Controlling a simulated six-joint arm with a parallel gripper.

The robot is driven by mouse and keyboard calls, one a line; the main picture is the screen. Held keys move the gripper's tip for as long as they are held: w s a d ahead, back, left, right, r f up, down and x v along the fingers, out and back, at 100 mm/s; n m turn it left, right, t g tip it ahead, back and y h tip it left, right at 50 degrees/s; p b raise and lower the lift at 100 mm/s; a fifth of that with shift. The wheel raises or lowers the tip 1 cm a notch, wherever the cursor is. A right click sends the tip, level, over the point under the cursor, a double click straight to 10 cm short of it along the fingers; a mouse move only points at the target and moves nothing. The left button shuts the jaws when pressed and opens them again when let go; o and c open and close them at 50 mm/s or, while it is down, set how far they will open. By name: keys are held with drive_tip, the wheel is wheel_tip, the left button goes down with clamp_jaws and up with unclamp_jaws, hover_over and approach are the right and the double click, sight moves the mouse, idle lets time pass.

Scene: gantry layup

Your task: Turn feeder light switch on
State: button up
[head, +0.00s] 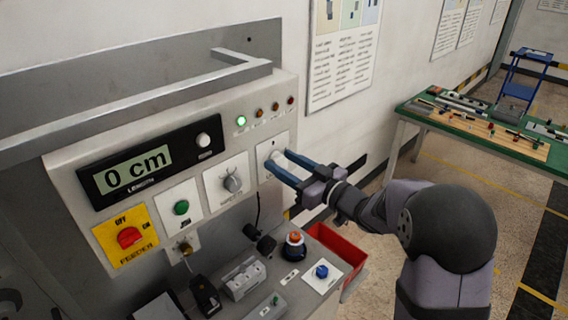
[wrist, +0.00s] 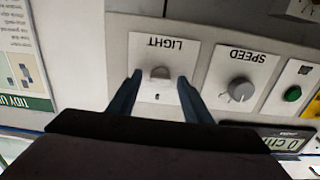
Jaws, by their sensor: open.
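The light switch (wrist: 160,73) is a small pale grey knob on a white plate (wrist: 185,57) marked LIGHT, which appears upside down in the wrist view. In the head view its plate (head: 283,143) is at the right end of the grey control panel. My gripper (head: 279,162) is open, with its blue fingertips at the plate. In the wrist view the gripper (wrist: 158,80) has one finger on each side of the knob, and gaps show between them. I cannot tell whether the fingertips touch the plate.
The SPEED knob (wrist: 240,90) is beside the light plate, and a green button (head: 181,207) is farther along. The panel also has a display reading 0 cm (head: 133,171) and a red FEEDER switch (head: 129,237) on yellow. A red bin (head: 340,247) stands below my gripper.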

drive_tip(key=b+v, duration=0.3)
drive_tip(key=v, duration=0.4)
idle(0.4)
